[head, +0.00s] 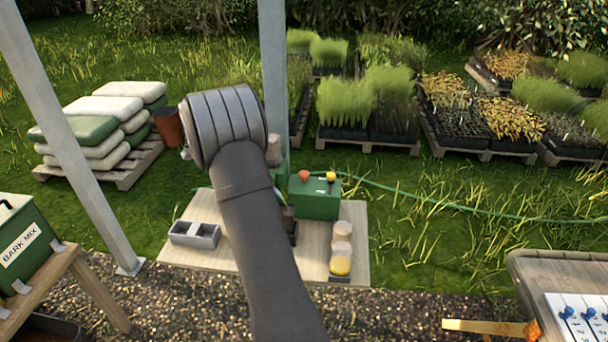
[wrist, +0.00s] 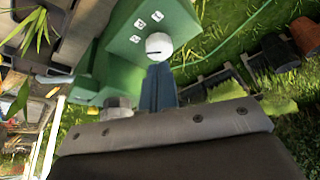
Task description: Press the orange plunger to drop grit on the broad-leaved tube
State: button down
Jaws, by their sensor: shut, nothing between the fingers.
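The orange plunger (head: 303,175) stands on top of the green box (head: 318,200) in the head view, left of a yellow knob (head: 331,176). In the wrist view my gripper (wrist: 159,70) is shut and empty, its blue-grey fingers over the green box (wrist: 125,50). A pale round cap (wrist: 159,45) shows at the fingertips; its orange colour does not show, and I cannot tell whether they touch. My arm hides the gripper in the head view. Green leaves (wrist: 36,32) show at the wrist view's left; I cannot tell which plant is broad-leaved.
A grey tray (head: 195,234) stands on the table left of my arm. Pale stacked tubs (head: 341,245) stand to its right, in front of the green box. A brown pot (head: 168,126) shows beside my arm.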

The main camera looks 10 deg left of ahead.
dwell(0.8)
jog(key=w+d+r+m+t, duration=0.1)
jog(key=d+r, duration=0.3)
jog(key=d, duration=0.1)
jog(key=w+d+r+m+t, duration=0.1)
jog(key=w+d+r, duration=0.1)
jog(key=d+r, duration=0.1)
jog(key=w+d+r+m+t, duration=0.1)
jog(key=d+r+m, duration=0.1)
jog(key=d+r, duration=0.2)
jog(key=shift+w+d+r+y, duration=0.2)
jog(key=shift+d, duration=0.5)
jog(key=shift+w+d+r+y, duration=0.15)
jog(key=shift+d+y, duration=0.05)
jog(key=shift+d, duration=0.45)
jog(key=n+t+y, duration=0.2)
send_over(304, 175)
notch_tip(304, 175, down, 5)
jog(key=shift+s+r, duration=0.1)
jog(key=shift+r, duration=0.1)
jog(key=shift+f, duration=4.4)
